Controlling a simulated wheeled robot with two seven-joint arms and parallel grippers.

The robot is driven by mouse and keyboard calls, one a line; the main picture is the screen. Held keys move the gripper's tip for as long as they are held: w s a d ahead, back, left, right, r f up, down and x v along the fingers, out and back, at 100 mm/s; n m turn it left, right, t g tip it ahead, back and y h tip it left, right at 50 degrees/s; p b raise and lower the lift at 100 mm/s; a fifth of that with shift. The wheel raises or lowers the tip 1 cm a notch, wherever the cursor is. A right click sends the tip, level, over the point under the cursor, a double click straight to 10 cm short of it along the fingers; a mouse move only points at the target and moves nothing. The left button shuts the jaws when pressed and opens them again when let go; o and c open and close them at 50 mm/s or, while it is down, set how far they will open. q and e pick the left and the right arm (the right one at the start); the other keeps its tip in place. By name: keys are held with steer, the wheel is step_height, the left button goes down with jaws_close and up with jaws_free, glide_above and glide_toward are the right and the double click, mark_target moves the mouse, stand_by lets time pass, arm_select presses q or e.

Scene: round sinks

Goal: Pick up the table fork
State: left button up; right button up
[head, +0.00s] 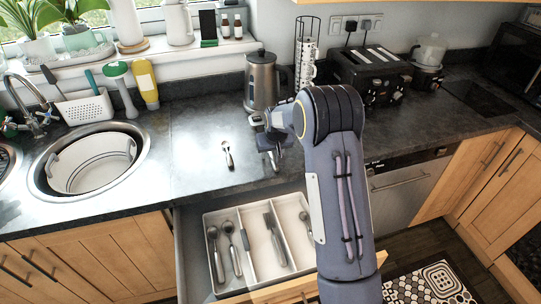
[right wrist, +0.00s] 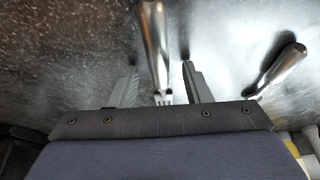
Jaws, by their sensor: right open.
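My right gripper (head: 270,154) is low over the dark worktop, right of a small piece of cutlery. In the right wrist view its two fingers (right wrist: 160,88) stand apart. The table fork (right wrist: 155,42), a shiny metal piece, lies between them in that view, its handle toward the top and pale tines near the gripper's edge. Whether it touches a finger I cannot tell. In the head view the arm and gripper mostly hide the fork. My left gripper is not in view.
Another shiny utensil (head: 228,156) lies on the worktop; one also shows at right in the wrist view (right wrist: 284,66). Below is an open drawer with a white cutlery tray (head: 247,216). A kettle (head: 262,80) and toaster (head: 370,72) stand behind. A round sink (head: 52,190) is left.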

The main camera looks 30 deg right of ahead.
steer(key=shift+s+r, duration=0.1)
stand_by(0.4)
jaws_close()
